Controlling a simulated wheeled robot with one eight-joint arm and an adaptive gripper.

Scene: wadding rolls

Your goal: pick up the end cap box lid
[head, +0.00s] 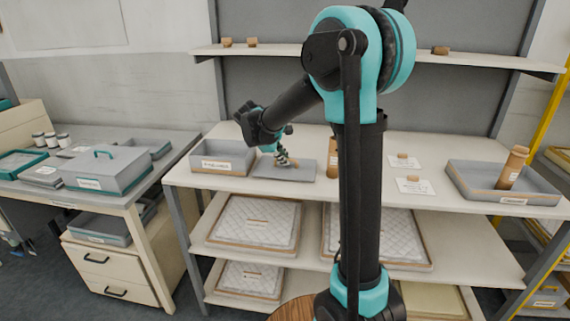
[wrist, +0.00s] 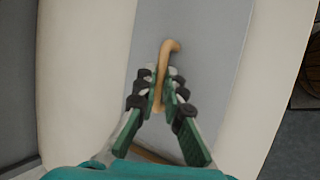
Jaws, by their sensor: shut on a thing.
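The end cap box lid is a flat grey panel (head: 303,172) with a tan handle on top. It lies on the bench top, just right of a grey open box (head: 222,158) with a white label. In the wrist view the lid (wrist: 205,60) fills the middle, and its curved tan handle (wrist: 171,47) stands between my fingers. My gripper (wrist: 160,95) is shut on the handle, one green-and-black finger on each side. In the head view my gripper (head: 284,160) reaches down over the lid and hides most of the handle.
A grey tray (head: 465,183) holding a tan roll (head: 512,168) stands at the bench's right. Another tan roll (head: 333,158) stands partly behind my arm. Label cards (head: 414,186) lie between. A side table at left holds a grey box with a teal handle (head: 104,172).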

